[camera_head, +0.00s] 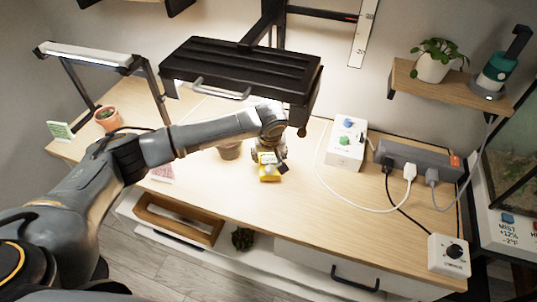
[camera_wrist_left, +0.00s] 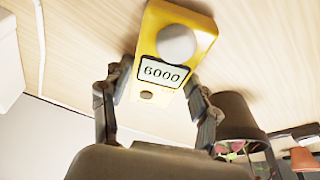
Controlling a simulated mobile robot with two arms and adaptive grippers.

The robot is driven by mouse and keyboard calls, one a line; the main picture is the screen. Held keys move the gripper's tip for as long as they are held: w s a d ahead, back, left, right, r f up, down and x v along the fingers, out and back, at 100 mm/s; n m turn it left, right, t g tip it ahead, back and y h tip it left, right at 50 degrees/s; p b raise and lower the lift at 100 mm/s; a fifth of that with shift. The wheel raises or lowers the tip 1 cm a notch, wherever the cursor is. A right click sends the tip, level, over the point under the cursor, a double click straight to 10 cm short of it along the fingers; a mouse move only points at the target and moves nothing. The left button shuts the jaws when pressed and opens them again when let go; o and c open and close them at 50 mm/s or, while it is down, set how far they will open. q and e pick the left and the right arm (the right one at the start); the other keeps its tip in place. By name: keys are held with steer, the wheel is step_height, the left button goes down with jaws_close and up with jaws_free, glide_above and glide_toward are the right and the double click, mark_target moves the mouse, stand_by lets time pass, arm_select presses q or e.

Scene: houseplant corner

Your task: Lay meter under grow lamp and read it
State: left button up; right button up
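The yellow meter (camera_head: 269,176) is on or just above the wooden table, below the front edge of the black grow lamp (camera_head: 240,72); I cannot tell whether it touches the table. My left gripper (camera_head: 272,160) has a finger against each side of the meter's lower end, as the left wrist view shows (camera_wrist_left: 158,95). The lamp's hood hangs over my left wrist and the table behind it. My right gripper is not in view.
A white box with knobs (camera_head: 345,146) and a grey power strip (camera_head: 420,160) with cables stand to the right. A pot (camera_head: 230,151) is close left of the gripper. A terracotta pot (camera_head: 107,118) stands under a white lamp (camera_head: 90,53).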

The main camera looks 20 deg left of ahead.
arm_select(q)
steer(key=shift+o, duration=1.4)
steer(key=shift+s+a+r, duration=0.1)
steer(key=shift+r, duration=0.2)
steer(key=s+d, duration=0.1)
steer(key=s, duration=0.2)
steer(key=s+d+b, duration=0.1)
steer(key=s+d, duration=0.1)
steer(key=s, duration=0.2)
steer(key=s+d+r, duration=0.1)
steer(key=s, duration=0.3)
steer(key=shift+s+d+b, duration=0.2)
steer(key=shift+s+b, duration=0.05)
steer(key=shift+b, duration=0.05)
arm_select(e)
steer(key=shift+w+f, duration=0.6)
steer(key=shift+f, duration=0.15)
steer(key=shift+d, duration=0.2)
